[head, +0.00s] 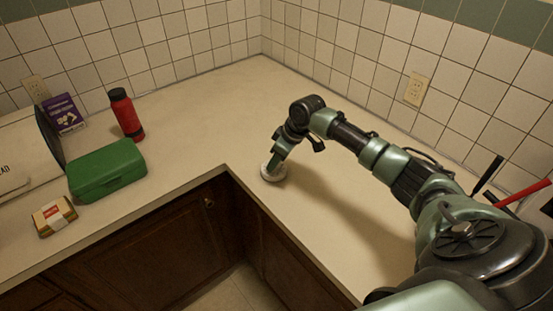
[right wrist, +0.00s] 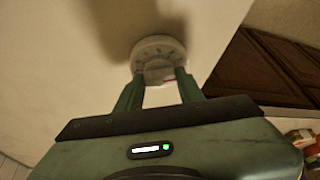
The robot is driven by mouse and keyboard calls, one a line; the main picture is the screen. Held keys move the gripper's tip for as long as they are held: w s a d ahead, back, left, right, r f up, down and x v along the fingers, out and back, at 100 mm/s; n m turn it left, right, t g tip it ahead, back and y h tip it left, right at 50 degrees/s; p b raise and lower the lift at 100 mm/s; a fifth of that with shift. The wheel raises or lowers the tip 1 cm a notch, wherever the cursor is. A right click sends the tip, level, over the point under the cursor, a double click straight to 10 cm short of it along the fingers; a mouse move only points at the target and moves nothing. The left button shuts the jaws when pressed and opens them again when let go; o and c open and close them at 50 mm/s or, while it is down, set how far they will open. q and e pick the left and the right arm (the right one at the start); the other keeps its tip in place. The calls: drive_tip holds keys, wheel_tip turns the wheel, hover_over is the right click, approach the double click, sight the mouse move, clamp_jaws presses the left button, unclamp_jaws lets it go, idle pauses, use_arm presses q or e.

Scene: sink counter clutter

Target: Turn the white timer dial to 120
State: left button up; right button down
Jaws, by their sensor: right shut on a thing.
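The white timer dial (head: 279,176) sits on the counter near its inner corner edge. My right gripper (head: 271,169) reaches down over it from the right and hides part of it. In the right wrist view the round white timer (right wrist: 158,52) has dark marks around its face. Both green fingers of my right gripper (right wrist: 160,82) close on the knob at its middle, one on each side. A small red mark shows near the fingers. The numbers are too small to read, so I cannot tell the setting. My left gripper is not in view.
A green box (head: 107,170), a red bottle (head: 126,114), a purple box (head: 63,114), a small yellow-brown pack (head: 54,216) and a bread bin (head: 28,150) stand on the left counter. The counter (head: 225,110) around the corner is clear. Tiled walls stand behind.

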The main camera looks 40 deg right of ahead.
idle(0.7)
drive_tip(key=c, duration=0.9)
unclamp_jaws()
drive_tip(key=b+v, duration=0.2)
drive_tip(key=v, duration=0.5)
drive_tip(key=shift+s+r, duration=0.15)
drive_tip(key=shift+r, duration=0.2)
drive_tip(key=shift+d, duration=0.1)
